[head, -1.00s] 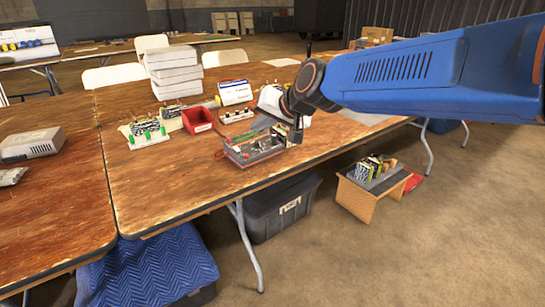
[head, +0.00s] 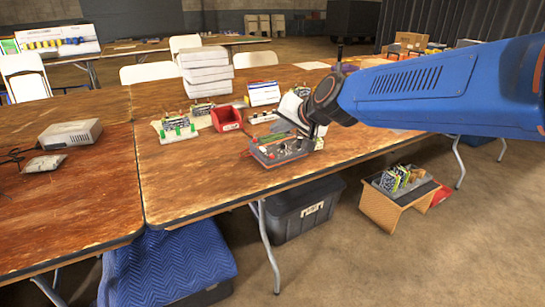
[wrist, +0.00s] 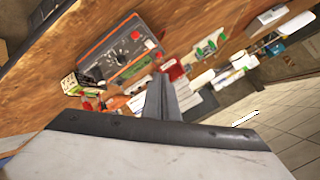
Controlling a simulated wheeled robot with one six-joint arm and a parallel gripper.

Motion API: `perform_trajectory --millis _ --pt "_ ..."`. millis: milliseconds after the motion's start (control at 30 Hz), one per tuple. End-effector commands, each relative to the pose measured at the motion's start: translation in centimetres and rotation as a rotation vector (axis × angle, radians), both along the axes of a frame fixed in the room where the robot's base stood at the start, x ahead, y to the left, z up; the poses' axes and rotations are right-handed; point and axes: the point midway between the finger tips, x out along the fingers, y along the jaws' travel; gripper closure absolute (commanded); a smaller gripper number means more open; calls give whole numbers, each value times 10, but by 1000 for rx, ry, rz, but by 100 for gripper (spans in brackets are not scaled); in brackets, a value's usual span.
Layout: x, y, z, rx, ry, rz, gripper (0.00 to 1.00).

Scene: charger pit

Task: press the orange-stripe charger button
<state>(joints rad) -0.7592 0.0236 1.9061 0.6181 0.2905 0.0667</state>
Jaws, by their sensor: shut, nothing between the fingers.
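A dark grey charger unit with orange edging (wrist: 112,50) lies on the wooden table in the wrist view, at upper left of my fingers. Its face carries a red button (wrist: 135,36), a dark round knob (wrist: 120,57) and small markings. In the head view the charger (head: 277,151) lies near the table's front edge, partly behind my wrist. My gripper (wrist: 160,85) is shut and empty, its fingers pointing toward the table. In the head view the fingertips are hard to make out beside the charger. I see no clear contact with the button.
A red bin (head: 226,118), stacked white boxes (head: 206,72) and a green-footed board rack (head: 178,130) stand behind the charger. A grey box (head: 70,134) sits on the left table. A dark tote (head: 300,210) is beneath the table. The front middle of the table is clear.

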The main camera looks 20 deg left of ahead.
Motion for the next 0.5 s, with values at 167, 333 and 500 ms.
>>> perform_trajectory --millis 167,333,500 --pt "2 3 -22 -2 1 -1 100" --pt "5 6 -42 -1 2 -2 100" --pt "6 8 -57 -1 1 -1 100"
